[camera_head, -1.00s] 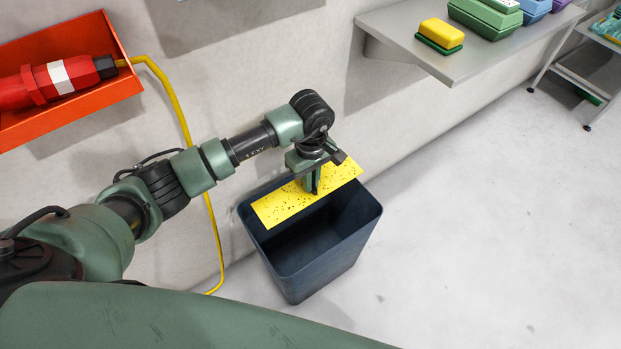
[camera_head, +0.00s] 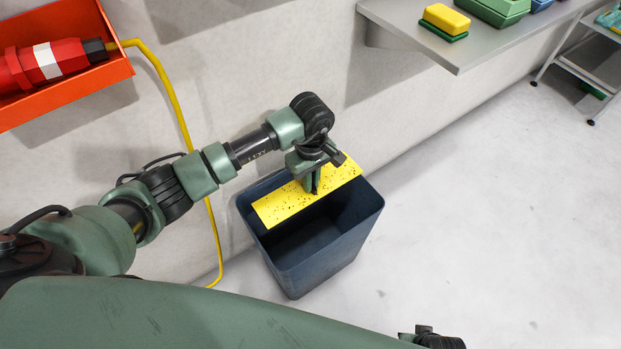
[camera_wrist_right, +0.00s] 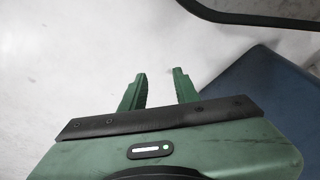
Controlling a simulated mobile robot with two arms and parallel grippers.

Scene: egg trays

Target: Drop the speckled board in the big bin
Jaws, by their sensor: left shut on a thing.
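The speckled board (camera_head: 286,205) is a flat yellow sheet with dark specks, in the head view. My left gripper (camera_head: 314,188) is shut on the board and holds it over the mouth of the big bin. The big bin (camera_head: 322,258) is a dark blue, open-topped bin on the floor by the wall. The board covers the back part of its opening; the rest of the inside looks empty. My right gripper (camera_wrist_right: 160,88) shows in the right wrist view with its two green fingers apart and nothing between them. A dark blue surface, perhaps the bin, is at the right there.
An orange wall tray (camera_head: 110,75) holds a red plug, whose yellow cable (camera_head: 185,120) hangs behind my left arm. A grey shelf (camera_head: 445,50) with a yellow box (camera_head: 446,18) and green cartons is at upper right. The floor right of the bin is clear.

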